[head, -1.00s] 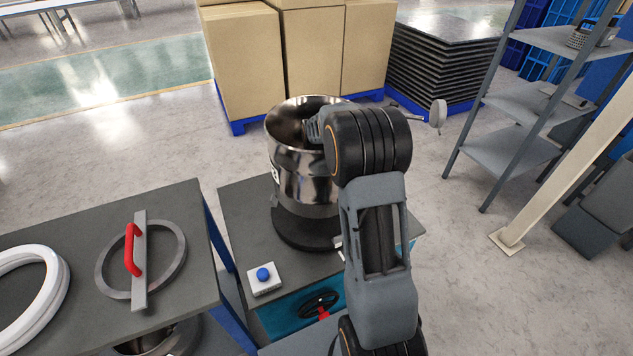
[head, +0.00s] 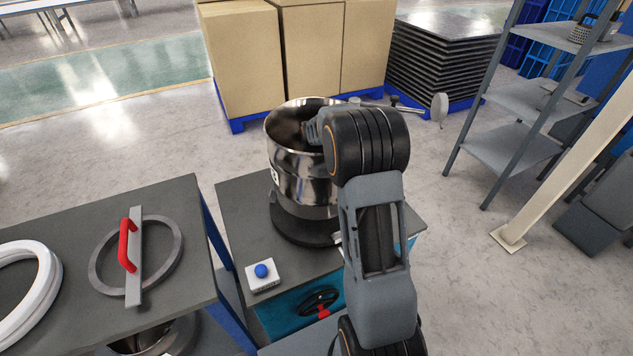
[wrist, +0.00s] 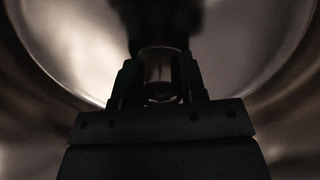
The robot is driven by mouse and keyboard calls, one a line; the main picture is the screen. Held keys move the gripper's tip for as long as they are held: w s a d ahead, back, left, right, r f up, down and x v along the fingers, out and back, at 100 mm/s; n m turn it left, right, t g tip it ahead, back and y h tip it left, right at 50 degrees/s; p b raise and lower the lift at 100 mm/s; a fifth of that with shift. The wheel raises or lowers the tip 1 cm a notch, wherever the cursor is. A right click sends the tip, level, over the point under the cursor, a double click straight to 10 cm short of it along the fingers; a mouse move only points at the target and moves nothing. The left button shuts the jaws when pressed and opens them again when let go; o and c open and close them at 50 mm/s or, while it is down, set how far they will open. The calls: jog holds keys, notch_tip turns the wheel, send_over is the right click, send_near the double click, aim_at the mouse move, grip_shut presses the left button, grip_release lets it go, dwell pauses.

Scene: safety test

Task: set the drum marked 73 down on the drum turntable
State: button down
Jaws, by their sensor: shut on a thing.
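The shiny metal drum (head: 300,185) is open at the top and stands upright over the black round turntable (head: 290,232) on the grey bench. Part of a white label with a dark digit shows on its left side; the full number cannot be read. Whether its bottom touches the turntable is hard to tell. My gripper (wrist: 159,72) reaches inside the drum and is shut on a short metal post-like part of it, seen in the wrist view. In the head view my wrist hides the drum's right side and most of the gripper.
A white box with a blue button (head: 262,272) sits at the bench's front left. A left table (head: 75,220) carries a grey ring with a red handle (head: 127,245) and white rings (head: 28,290). Cartons (head: 240,65) stand behind; a shelf rack (head: 515,145) stands right.

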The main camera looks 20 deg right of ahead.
jog(key=shift+f+b, duration=1.7)
jog(key=shift+f, duration=1)
jog(key=c, duration=1)
grip_release()
jog(key=o, duration=0.4)
jog(key=shift+s+f, duration=0.1)
jog(key=shift+f, duration=0.1)
notch_tip(320, 180, up, 14)
jog(key=p, duration=0.3)
jog(key=shift+r, duration=0.15)
